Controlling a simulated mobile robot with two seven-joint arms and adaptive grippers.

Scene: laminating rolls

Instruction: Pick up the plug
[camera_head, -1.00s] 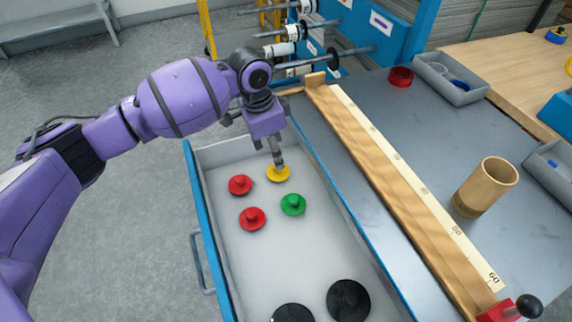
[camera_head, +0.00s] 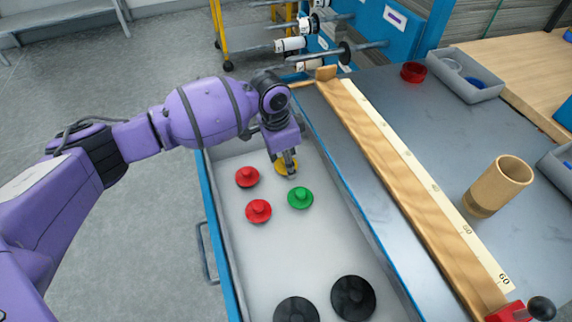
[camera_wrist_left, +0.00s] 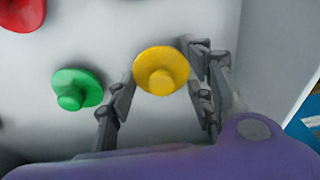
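Several knobbed round plugs lie in a pale open drawer. The yellow plug (camera_head: 281,167) is at the drawer's far end, partly hidden behind my left gripper (camera_head: 291,168) in the head view. In the left wrist view the yellow plug (camera_wrist_left: 161,71) shows between the spread fingers of my left gripper (camera_wrist_left: 163,88). That gripper looks open, with a gap beside the plug's knob. A green plug (camera_head: 300,198) lies nearer, also seen in the left wrist view (camera_wrist_left: 77,89). Two red plugs (camera_head: 247,177) (camera_head: 258,211) lie to the left. My right gripper is not in view.
Two black discs (camera_head: 353,297) lie at the drawer's near end. The drawer's blue wall (camera_head: 222,250) bounds the left side. A wooden ruler rail (camera_head: 400,170) runs along the grey table to the right. A wooden cup (camera_head: 498,187) stands there.

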